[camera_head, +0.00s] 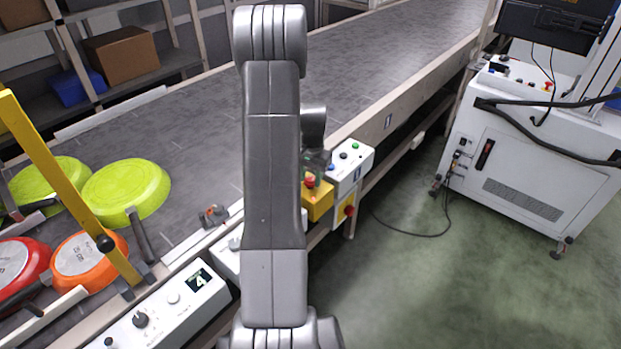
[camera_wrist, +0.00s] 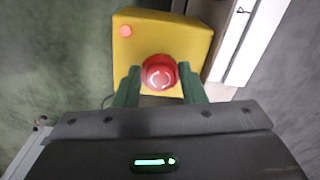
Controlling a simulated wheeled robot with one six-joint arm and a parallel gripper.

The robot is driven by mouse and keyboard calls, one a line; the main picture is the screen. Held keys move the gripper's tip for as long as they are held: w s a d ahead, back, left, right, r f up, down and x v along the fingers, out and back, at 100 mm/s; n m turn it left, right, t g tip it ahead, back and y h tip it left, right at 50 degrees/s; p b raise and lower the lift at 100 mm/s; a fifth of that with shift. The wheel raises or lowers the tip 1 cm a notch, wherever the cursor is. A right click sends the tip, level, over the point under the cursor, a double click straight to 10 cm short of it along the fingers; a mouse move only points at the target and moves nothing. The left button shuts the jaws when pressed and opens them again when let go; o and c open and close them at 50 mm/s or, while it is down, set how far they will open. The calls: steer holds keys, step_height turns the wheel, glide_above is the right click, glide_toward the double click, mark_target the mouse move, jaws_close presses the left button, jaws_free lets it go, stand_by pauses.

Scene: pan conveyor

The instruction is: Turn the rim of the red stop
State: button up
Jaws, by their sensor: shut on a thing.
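The red stop (camera_wrist: 160,73) is a round mushroom button with pale curved arrows on its face, set on a yellow box (camera_wrist: 140,45). In the wrist view my gripper (camera_wrist: 160,84) has its two green fingers on either side of the button's rim, shut on it. In the head view the yellow box (camera_head: 318,205) hangs at the conveyor's side, and the red stop (camera_head: 310,180) shows small above it, next to my arm. My gripper is mostly hidden behind my arm there.
A white control box (camera_head: 350,160) with several buttons is right beside the yellow box. The conveyor (camera_head: 200,125) runs behind, with green pans (camera_head: 125,190) and an orange pan (camera_head: 88,262) at left. A white cabinet (camera_head: 535,160) stands at right. The green floor between is clear except for a cable.

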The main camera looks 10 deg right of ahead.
stand_by(0.4)
steer(key=o, duration=1)
steer(key=shift+r, duration=0.1)
step_height(320, 180, up, 14)
steer(key=shift+s+d+f+b, duration=0.15)
steer(key=shift+d+f+b, duration=0.05)
steer(key=shift+b, duration=0.2)
steer(key=shift+f, duration=0.1)
steer(key=f, duration=0.6)
steer(key=f+p, duration=0.1)
steer(key=f, duration=0.6)
steer(key=shift+a+f, duration=0.2)
steer(key=shift+f, duration=0.1)
